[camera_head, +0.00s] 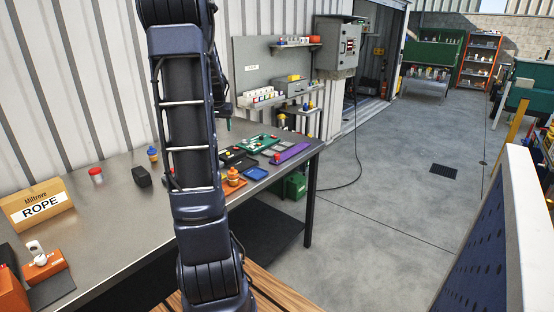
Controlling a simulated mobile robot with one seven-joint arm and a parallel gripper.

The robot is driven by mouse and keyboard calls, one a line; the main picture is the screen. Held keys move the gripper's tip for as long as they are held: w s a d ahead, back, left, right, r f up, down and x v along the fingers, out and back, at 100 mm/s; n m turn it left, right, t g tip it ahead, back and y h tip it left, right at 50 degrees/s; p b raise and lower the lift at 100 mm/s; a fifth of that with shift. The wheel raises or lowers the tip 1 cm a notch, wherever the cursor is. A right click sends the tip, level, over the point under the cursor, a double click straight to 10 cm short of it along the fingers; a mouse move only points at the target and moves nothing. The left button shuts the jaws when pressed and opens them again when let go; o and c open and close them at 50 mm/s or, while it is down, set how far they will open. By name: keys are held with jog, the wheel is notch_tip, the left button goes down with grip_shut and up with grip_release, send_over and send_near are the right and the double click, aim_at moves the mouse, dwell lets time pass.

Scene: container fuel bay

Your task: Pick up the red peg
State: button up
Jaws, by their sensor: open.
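Small red pieces show on the workbench (115,232) beyond my arm. One red piece (276,156) is near the left end of a purple tray (290,153). Another red spot is by the dark tray just right of my arm. They are too small to tell which is the red peg. My gripper (228,122) is mostly hidden behind my own arm. Only a dark part and a greenish tip show, above the bench's far side and apart from the red pieces. I see nothing held in it.
A green board (258,143), a blue tray (257,173) and an orange piece (233,178) crowd the bench's right end. A red-lidded jar (96,175), black block (142,177) and ROPE box (38,206) stand left. Wall shelves (265,101) hang behind. Open floor lies right.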

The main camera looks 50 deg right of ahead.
jog(key=s+d+f+m, duration=0.1)
jog(key=d+f, duration=0.2)
jog(key=d, duration=0.3)
jog(key=s+d+f+m, duration=0.1)
jog(key=d+f, duration=0.2)
jog(key=d, duration=0.3)
jog(key=m+g+h, duration=0.1)
jog(key=m+g, duration=0.1)
send_near(277, 154)
jog(key=x, duration=1)
jog(key=shift+w+d, duration=0.15)
jog(key=shift+d, duration=0.1)
jog(key=c, duration=1.1)
jog(key=shift+o, duration=0.2)
jog(key=shift+r, duration=0.1)
